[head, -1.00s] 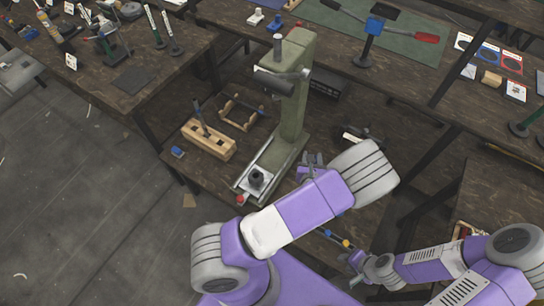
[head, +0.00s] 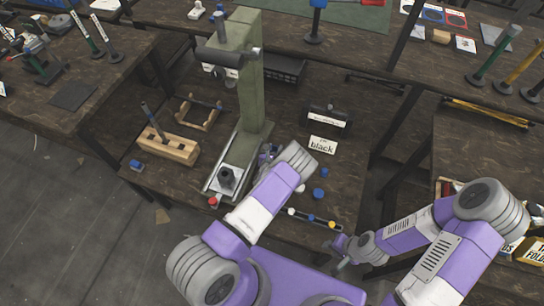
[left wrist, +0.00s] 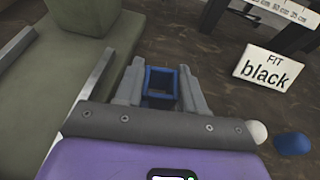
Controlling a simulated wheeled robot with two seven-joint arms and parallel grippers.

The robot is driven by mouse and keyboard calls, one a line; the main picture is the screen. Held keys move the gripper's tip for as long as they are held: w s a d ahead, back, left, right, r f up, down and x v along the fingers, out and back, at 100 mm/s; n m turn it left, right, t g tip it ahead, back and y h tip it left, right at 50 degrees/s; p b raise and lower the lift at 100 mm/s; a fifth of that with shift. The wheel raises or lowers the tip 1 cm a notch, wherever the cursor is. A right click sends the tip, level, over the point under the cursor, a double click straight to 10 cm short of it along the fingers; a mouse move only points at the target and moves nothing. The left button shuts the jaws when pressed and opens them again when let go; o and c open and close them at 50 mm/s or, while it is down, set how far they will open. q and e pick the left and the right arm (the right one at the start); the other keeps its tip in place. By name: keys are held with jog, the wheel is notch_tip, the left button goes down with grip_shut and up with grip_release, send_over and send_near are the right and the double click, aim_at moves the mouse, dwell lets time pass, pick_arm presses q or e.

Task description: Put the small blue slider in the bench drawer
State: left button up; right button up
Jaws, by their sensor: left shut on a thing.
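My left gripper (head: 268,152) is beside the foot of the green press (head: 250,85). In the left wrist view, its fingers (left wrist: 158,82) are shut on a small blue square frame (left wrist: 160,72), which looks like the slider. In the head view the held part is mostly hidden by the hand. My right gripper (head: 342,247) is low, past the bench's front edge; its finger opening is too small to tell. A small blue block (head: 137,165) lies at the bench's left edge. I cannot make out the drawer.
A wooden block with a handle (head: 168,145) and a wooden cradle (head: 199,113) are left of the press. A "FIT black" card (head: 323,145) and blue knobs (head: 318,193) are to the right. Bare bench lies between the card and the bench's right side.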

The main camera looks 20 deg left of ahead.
pick_arm(q)
jog(key=shift+f+b, duration=0.9)
jog(key=shift+f, duration=0.95)
jog(key=shift+f, duration=0.15)
jog(key=o, duration=1)
